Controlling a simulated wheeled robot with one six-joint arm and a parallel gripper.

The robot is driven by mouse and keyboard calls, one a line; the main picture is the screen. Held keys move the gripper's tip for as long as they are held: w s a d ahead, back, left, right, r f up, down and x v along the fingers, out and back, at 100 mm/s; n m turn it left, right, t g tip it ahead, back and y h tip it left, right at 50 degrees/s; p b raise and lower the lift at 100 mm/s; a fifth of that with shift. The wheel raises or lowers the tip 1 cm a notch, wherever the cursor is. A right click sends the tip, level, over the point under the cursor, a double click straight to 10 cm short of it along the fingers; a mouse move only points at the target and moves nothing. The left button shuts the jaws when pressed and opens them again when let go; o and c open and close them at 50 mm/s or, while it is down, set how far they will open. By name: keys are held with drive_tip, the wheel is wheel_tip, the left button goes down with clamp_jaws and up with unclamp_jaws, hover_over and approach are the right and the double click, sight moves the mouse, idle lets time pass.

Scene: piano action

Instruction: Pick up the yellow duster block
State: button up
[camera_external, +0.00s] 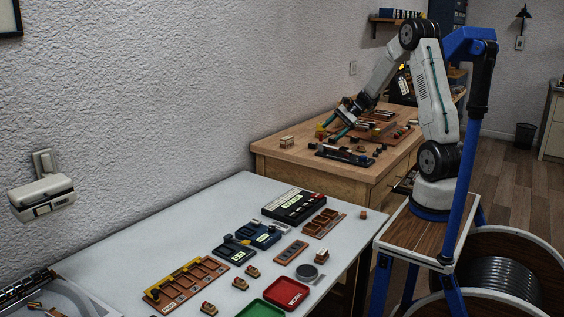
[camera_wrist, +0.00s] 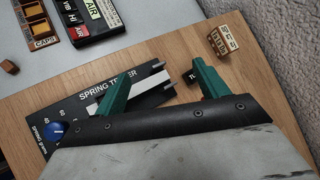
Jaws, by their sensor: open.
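A small yellow thing (camera_external: 319,130) shows on the wooden bench, close to my gripper in the external view. It is too small to tell whether it is the yellow duster block. I make out no clearly yellow block in the wrist view. My gripper (camera_external: 329,130) is over the left part of the wooden bench, pointing down and left.
A small lettered wooden block (camera_wrist: 225,42) sits on the bench (camera_external: 272,158), right of the fingers in the wrist view. The tester has a blue knob (camera_wrist: 55,131). Several small parts crowd the bench. The white table (camera_external: 190,219) in front holds trays and a black labelled box (camera_external: 294,206).

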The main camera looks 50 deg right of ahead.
sight(323, 123)
drive_tip(key=w+d+f+m+t+h, duration=0.1)
drive_tip(key=w+d+m, duration=0.2)
drive_tip(key=d, duration=0.2)
drive_tip(key=w+d+f+m+t+h, duration=0.1)
drive_tip(key=w+d+f+m+t, duration=0.1)
drive_tip(key=d, duration=0.3)
drive_tip(key=w+d+f+m+t+h, duration=0.1)
drive_tip(key=w+d+f+m+t, duration=0.1)
drive_tip(key=d+m, duration=0.3)
drive_tip(key=shift+w+d, duration=0.25)
drive_tip(key=shift+w, duration=0.65)
drive_tip(key=w+d+r+m+h, duration=0.1)
drive_tip(key=w+d+r+m+t, duration=0.1)
drive_tip(key=d+m, duration=0.1)
drive_tip(key=w+d+r+m+h, duration=0.1)
drive_tip(key=shift+d+t+h, duration=0.2)
drive_tip(key=shift+t+h, duration=0.1)
drive_tip(key=shift+t, duration=0.1)
drive_tip(key=shift+w+f+m, duration=0.1)
drive_tip(key=shift+m, duration=0.2)
drive_tip(key=x, duration=0.7)
drive_tip(key=shift+w+a+f, duration=0.1)
drive_tip(key=shift+a+f, duration=0.1)
drive_tip(key=shift+f, duration=0.15)
drive_tip(key=c, duration=1.1)
